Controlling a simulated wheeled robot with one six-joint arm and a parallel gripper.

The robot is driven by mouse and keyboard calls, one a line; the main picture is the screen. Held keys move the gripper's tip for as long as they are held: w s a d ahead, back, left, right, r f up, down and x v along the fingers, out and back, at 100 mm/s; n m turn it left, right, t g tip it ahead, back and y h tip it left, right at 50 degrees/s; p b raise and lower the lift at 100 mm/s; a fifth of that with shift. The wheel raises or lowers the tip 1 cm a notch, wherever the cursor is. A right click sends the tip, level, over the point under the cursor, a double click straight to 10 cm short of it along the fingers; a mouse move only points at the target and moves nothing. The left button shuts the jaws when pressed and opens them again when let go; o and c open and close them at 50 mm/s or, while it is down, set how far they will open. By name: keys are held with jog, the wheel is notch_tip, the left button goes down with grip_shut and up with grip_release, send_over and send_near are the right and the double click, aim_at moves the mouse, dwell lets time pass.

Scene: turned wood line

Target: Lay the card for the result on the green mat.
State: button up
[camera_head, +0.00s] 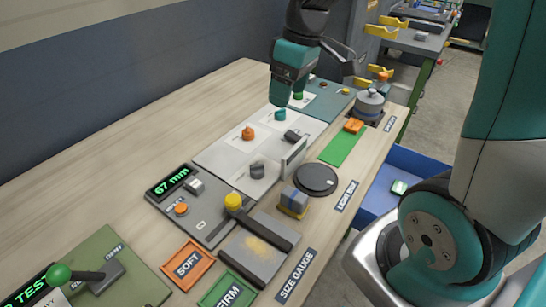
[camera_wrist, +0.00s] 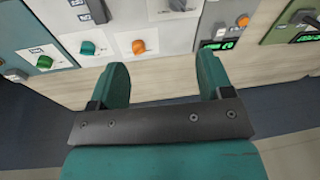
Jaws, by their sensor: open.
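The green mat (camera_head: 340,149) lies at the right part of the bench, with its left end bare. A small orange item (camera_head: 354,126) sits at its far end; I cannot tell whether it is a card. An orange SOFT piece (camera_head: 188,265) and a green FIRM piece (camera_head: 228,291) lie at the near edge, flat and framed. A green display (camera_head: 172,182) reads 67 mm. My gripper (camera_head: 279,103) hangs over the pale panels near the back of the bench. In the wrist view my gripper (camera_wrist: 161,70) is open, with nothing between its fingers.
A grey-blue block on a yellow base (camera_head: 294,202) stands beside a black disc (camera_head: 316,180). A yellow-knobbed lever (camera_head: 233,201), an upright pale plate (camera_head: 293,158) and a green-knobbed lever (camera_head: 60,274) rise from the bench. A blue bin (camera_head: 385,205) stands right. The bench's left back is clear.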

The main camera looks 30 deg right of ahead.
jog(key=s+a+r+n+g+y, duration=0.1)
jog(key=s+a+y, duration=0.1)
jog(key=s+a, duration=1.2)
jog(key=s, duration=0.3)
jog(key=shift+s+a+r, duration=0.25)
jog(key=shift+a+r, duration=0.1)
jog(key=shift+a, duration=0.05)
jog(key=shift+c, duration=0.2)
